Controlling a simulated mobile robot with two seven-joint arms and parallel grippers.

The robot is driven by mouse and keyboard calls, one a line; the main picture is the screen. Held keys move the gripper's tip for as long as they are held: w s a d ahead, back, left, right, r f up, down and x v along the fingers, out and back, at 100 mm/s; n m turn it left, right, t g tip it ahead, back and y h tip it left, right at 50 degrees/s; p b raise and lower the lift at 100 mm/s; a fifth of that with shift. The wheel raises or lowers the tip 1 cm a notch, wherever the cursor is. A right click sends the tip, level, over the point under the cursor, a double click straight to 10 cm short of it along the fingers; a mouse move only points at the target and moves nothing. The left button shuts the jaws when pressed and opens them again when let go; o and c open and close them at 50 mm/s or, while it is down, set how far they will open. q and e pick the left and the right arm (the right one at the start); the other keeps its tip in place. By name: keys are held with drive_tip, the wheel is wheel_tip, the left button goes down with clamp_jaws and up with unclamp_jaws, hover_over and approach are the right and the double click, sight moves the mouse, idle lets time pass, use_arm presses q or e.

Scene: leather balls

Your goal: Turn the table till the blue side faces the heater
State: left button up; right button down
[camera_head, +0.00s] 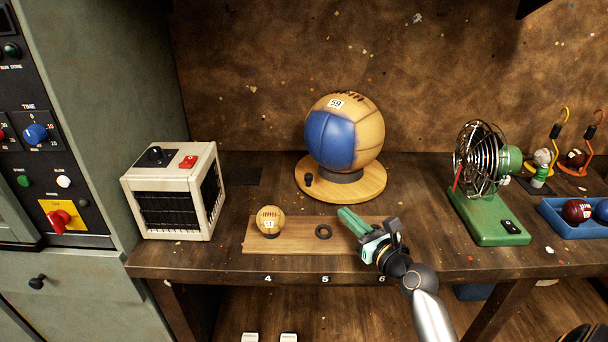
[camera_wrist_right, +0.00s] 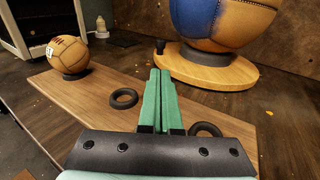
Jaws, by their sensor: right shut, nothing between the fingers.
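A round wooden turntable (camera_head: 368,190) stands at the back middle of the bench, with a small dark peg (camera_head: 308,180) on its front left rim. On it sits a large tan ball with a blue panel (camera_head: 330,140) and a "59" tag. The blue panel faces front left. The heater (camera_head: 178,190), a cream box with dark grilles, stands to the left. My right gripper (camera_head: 346,218) is shut and empty above the wooden board, in front of the turntable and apart from it. In the right wrist view the turntable (camera_wrist_right: 210,66) and peg (camera_wrist_right: 160,46) are ahead. My left gripper is not in view.
A wooden board (camera_head: 290,243) at the front holds a small tan ball (camera_head: 270,220) and black rings (camera_head: 323,232). A green fan (camera_head: 488,215) stands right of the turntable. A blue tray (camera_head: 568,228) with balls is farther right.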

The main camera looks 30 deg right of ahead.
drive_tip(key=shift+w, duration=0.35)
drive_tip(key=shift+w+r, duration=0.1)
drive_tip(key=shift+w, duration=0.5)
approach(310, 180)
drive_tip(key=shift+w+b, duration=0.4)
drive_tip(key=shift+b, duration=0.05)
drive_tip(key=w, duration=0.2)
drive_tip(key=w+b, duration=0.1)
drive_tip(key=w, duration=0.2)
drive_tip(key=shift+d+f, duration=0.1)
drive_tip(key=shift+f, duration=0.1)
drive_tip(key=shift+w, duration=0.45)
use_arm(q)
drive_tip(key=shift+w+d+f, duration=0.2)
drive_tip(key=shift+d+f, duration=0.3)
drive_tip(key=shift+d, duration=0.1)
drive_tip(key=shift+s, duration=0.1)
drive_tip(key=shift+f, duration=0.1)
use_arm(e)
drive_tip(key=shift+w, duration=0.15)
